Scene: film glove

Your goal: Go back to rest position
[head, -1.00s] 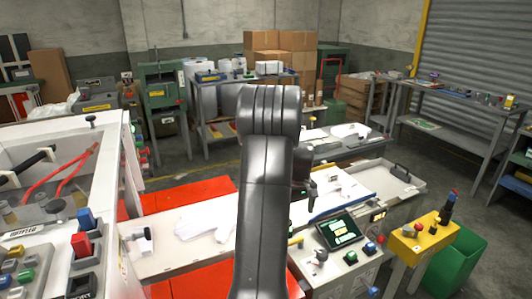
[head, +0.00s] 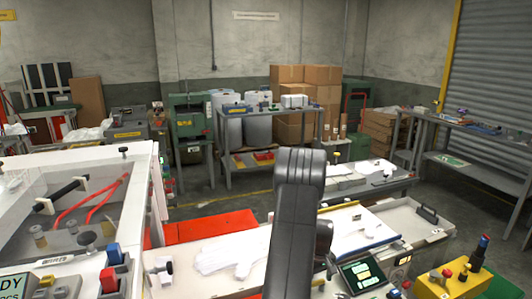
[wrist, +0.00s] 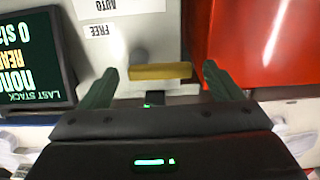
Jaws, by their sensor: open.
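My gripper (wrist: 160,75) shows in the wrist view with its two dark green fingers spread apart and nothing held between them. A yellow-ended lever (wrist: 160,71) on the light panel shows in the gap between the fingers; I cannot tell how far away it is. In the head view my dark arm rises at the bottom centre and bends over at its top. It hides part of the white work surface, and my gripper is not visible there.
A white glove (head: 228,254) lies on the work surface left of my arm. A tilted screen (head: 362,273) and a yellow control box (head: 452,282) stand right of it. A white-framed open machine (head: 150,200) fills the left. Floor shows beyond, before a shelf with cartons (head: 305,90).

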